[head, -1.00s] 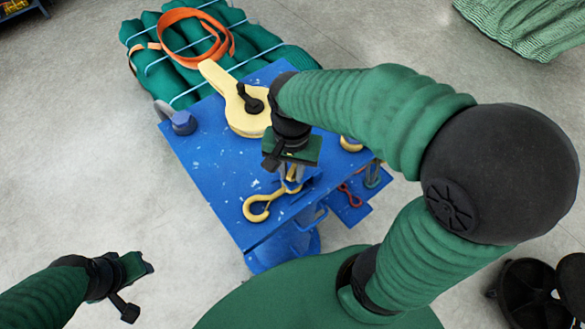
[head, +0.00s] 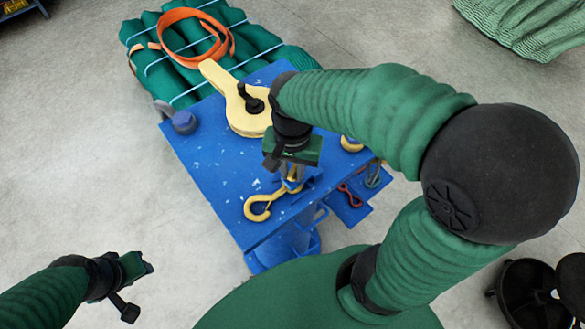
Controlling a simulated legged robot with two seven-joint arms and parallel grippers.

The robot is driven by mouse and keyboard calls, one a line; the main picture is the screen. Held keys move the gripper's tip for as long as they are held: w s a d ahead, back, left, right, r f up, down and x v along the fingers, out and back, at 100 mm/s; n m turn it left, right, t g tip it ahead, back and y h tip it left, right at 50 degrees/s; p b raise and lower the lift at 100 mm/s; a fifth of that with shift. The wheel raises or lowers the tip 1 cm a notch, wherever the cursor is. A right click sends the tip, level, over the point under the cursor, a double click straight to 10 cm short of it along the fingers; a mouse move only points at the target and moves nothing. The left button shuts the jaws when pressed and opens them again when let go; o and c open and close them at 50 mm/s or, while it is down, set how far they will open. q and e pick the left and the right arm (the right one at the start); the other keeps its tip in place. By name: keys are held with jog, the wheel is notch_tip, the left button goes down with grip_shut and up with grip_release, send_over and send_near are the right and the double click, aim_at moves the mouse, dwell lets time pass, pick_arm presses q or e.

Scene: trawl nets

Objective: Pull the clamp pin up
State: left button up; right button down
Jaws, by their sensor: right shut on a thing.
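A blue table (head: 215,195) stands in the middle of the head view. My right gripper (head: 290,178) points down over its front right part. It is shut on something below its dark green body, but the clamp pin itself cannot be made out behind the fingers. My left gripper (head: 138,268) is at the lower left, away from the table over bare floor. I cannot tell how its jaws stand.
A yellow block with a black handle (head: 243,112) lies at the table's back. Behind it is a green net bundle (head: 165,75) with an orange strap (head: 222,45). A blue knob (head: 184,122) is at the left edge. A red link (head: 349,195) lies on the right side.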

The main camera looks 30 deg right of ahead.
jog(key=shift+w+r, duration=0.1)
notch_tip(320, 180, up, 4)
jog(key=p, duration=0.3)
jog(key=shift+f, duration=0.25)
jog(key=shift+w+f, duration=0.1)
jog(key=shift+w, duration=0.05)
jog(key=c, duration=1.2)
grip_release()
jog(key=shift+c, duration=0.2)
notch_tip(320, 180, up, 17)
jog(key=b, duration=0.2)
jog(key=shift+f, duration=0.15)
